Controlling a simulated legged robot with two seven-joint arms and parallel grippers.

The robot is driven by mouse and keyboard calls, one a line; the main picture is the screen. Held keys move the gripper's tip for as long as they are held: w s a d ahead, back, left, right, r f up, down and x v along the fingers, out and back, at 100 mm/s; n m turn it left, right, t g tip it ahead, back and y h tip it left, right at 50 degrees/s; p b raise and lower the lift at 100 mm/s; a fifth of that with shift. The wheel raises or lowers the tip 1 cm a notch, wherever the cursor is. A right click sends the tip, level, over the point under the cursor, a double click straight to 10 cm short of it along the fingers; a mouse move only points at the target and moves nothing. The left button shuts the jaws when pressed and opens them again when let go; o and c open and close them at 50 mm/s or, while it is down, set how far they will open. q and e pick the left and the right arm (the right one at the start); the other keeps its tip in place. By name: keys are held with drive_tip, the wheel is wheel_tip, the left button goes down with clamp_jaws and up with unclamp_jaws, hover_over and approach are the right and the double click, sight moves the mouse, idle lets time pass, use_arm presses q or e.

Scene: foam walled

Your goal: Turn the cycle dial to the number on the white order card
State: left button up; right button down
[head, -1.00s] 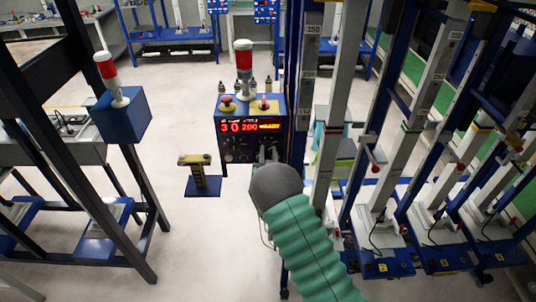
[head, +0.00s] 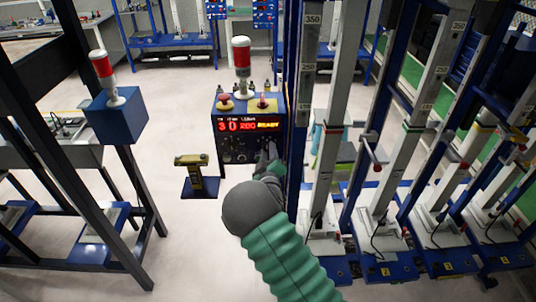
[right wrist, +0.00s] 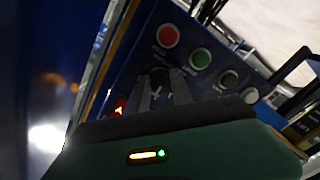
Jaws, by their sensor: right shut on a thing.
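The blue control box (head: 222,170) stands in the middle of the head view, with a lit display (head: 246,125) reading 30, 200 and READY. My right gripper (head: 268,152) is at the right part of its dark front panel. In the right wrist view the gripper (right wrist: 160,92) is shut on a dark dial (right wrist: 159,78) on the panel, its fingers on either side. The dial's pointer and numbers cannot be read. A red button (right wrist: 168,35), a green button (right wrist: 200,58) and black knobs (right wrist: 228,80) lie beside it. I make out no white order card. My left gripper is not in view.
A red and white signal lamp (head: 242,58) stands on the box. A yellow and black stand (head: 198,175) is to its left. A blue upright post (head: 298,130) and tall test rigs (head: 405,150) crowd the right side. Open floor lies front left.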

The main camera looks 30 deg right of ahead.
drive_tip(key=n, duration=0.5)
drive_tip(key=shift+w+a+r+n+b, duration=0.1)
drive_tip(key=shift+r+n+b, duration=0.1)
drive_tip(key=shift+n+b, duration=0.15)
drive_tip(key=n, duration=0.6)
drive_tip(key=shift+b, duration=0.3)
drive_tip(key=shift+n, duration=0.25)
drive_tip(key=c, duration=1.5)
unclamp_jaws()
drive_tip(key=o, duration=0.4)
drive_tip(key=shift+w+f, duration=0.1)
